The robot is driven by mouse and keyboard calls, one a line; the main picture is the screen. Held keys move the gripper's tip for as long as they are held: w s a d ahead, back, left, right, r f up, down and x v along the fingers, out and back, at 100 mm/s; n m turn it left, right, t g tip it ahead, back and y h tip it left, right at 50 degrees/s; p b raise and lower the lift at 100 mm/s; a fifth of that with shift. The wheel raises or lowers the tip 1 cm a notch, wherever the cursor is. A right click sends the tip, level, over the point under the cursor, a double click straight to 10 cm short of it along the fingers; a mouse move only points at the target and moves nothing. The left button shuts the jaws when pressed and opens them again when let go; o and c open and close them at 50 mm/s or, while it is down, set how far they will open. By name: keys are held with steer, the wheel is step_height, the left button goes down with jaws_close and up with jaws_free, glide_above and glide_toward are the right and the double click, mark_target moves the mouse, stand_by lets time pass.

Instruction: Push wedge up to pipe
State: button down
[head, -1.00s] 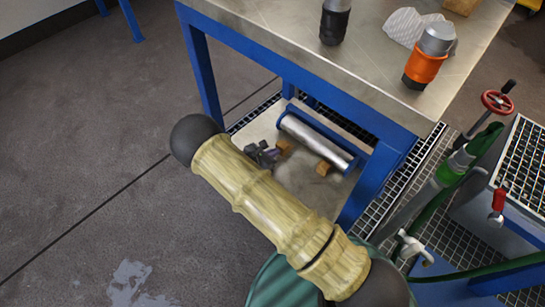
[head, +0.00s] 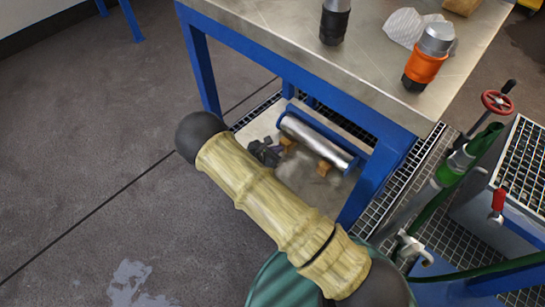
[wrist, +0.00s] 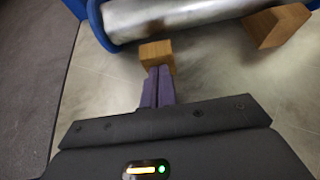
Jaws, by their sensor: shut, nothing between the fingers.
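The pipe (head: 314,144) is a silvery cylinder lying on the low shelf under the workbench; in the wrist view the pipe (wrist: 185,17) crosses the top. One wooden wedge (wrist: 156,54) sits right at my gripper's fingertips, close to the pipe; whether it touches the pipe I cannot tell. In the head view this wedge (head: 288,141) is small and partly hidden. A second wedge (wrist: 276,25) is against the pipe's near side, to the right, and shows in the head view (head: 324,168). My gripper (wrist: 159,72) is shut, its purple fingers empty, with tips at the first wedge's near face.
Blue table legs (head: 203,70) and a blue frame bar surround the low shelf. Hoses and valves (head: 497,102) crowd the right.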

steer(key=shift+w+d, duration=0.7)
stand_by(0.6)
steer(key=shift+s+a+p, duration=1.2)
steer(key=shift+s+a, duration=1.2)
steer(key=shift+s, duration=0.25)
steer(key=p+v, duration=0.7)
steer(key=v, duration=1)
steer(key=shift+s, duration=0.2)
steer(key=shift+a, duration=0.15)
